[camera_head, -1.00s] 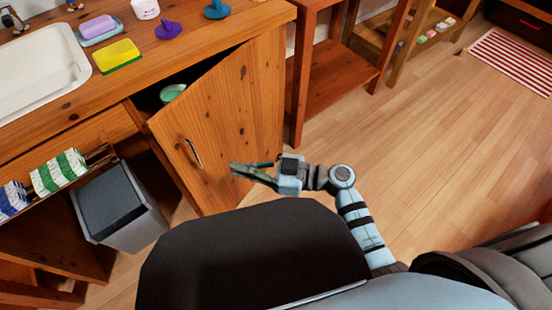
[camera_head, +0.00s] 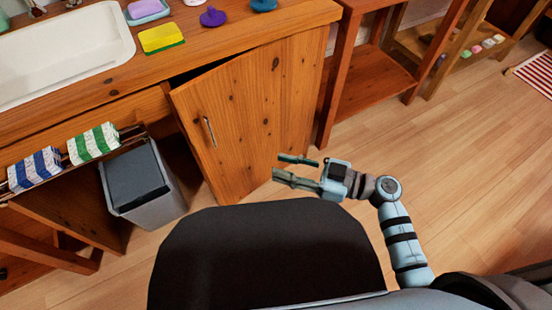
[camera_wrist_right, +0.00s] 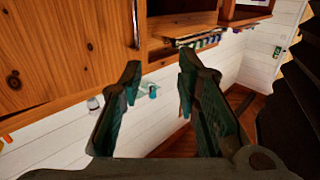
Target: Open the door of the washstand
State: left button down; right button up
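The washstand (camera_head: 60,108) is a knotty wooden cabinet with a white basin set in its top. A thin metal handle (camera_head: 210,131) is near the door's left edge. My right gripper (camera_head: 280,167) is open and empty, in front of the door, right of and below the handle and apart from it. In the right wrist view the two fingers (camera_wrist_right: 159,75) are spread, with the wooden door (camera_wrist_right: 60,50) beyond them at left. My left gripper is not in view.
A grey bin (camera_head: 140,185) stands under the washstand, below striped towels (camera_head: 93,143) on a rail. A sponge (camera_head: 161,39) and purple piece (camera_head: 212,17) sit on the top. A wooden shelf unit (camera_head: 368,80) stands at right. The floor (camera_head: 470,150) there is clear.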

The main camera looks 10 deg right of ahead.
jog(key=v, duration=0.6)
jog(key=shift+s+d, duration=0.3)
jog(key=shift+d, duration=0.05)
